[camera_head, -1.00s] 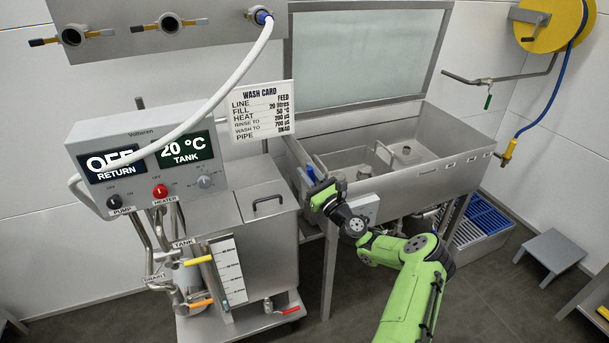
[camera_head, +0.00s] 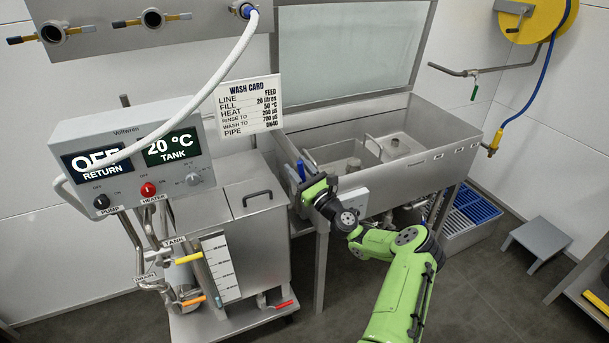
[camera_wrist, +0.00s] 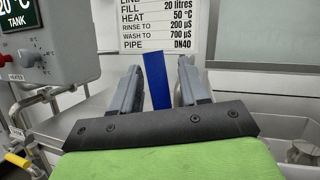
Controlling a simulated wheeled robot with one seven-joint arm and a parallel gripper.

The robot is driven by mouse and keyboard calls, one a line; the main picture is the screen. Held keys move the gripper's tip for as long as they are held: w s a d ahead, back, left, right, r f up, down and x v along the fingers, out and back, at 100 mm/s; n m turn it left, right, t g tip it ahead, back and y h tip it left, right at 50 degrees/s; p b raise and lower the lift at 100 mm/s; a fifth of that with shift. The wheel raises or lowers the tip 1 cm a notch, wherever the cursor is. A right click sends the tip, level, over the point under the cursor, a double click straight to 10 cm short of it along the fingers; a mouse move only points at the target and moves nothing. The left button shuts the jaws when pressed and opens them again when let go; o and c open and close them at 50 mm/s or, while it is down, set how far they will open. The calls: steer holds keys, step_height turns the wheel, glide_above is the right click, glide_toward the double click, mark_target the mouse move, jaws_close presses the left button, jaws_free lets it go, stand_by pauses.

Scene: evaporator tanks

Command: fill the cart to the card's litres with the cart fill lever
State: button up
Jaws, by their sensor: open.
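The wash card (camera_head: 248,105) reads FILL 20 litres, and its lower part also shows in the wrist view (camera_wrist: 160,25). A blue lever (camera_head: 301,169) stands upright at the left end of the steel sink; I take it for the cart fill lever. In the wrist view the blue lever (camera_wrist: 157,80) shows between my two fingers. My gripper (camera_wrist: 158,85) is open around it in that picture, with a gap on each side; depth is unclear. In the head view my gripper (camera_head: 310,183) is close beside the lever. The cart (camera_head: 262,245) has a sight gauge (camera_head: 221,268); its level is unreadable.
The control box (camera_head: 130,165) shows RETURN OFF and TANK 20 °C. Yellow (camera_head: 189,258), orange (camera_head: 194,301) and red (camera_head: 285,304) handles sit low on the cart. A white hose (camera_head: 215,95) arches above. A grey step stool (camera_head: 540,238) stands at right.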

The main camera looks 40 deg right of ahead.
steer(key=p+v, duration=0.1)
steer(key=v, duration=1.4)
steer(key=shift+s+f, duration=0.2)
stand_by(6.3)
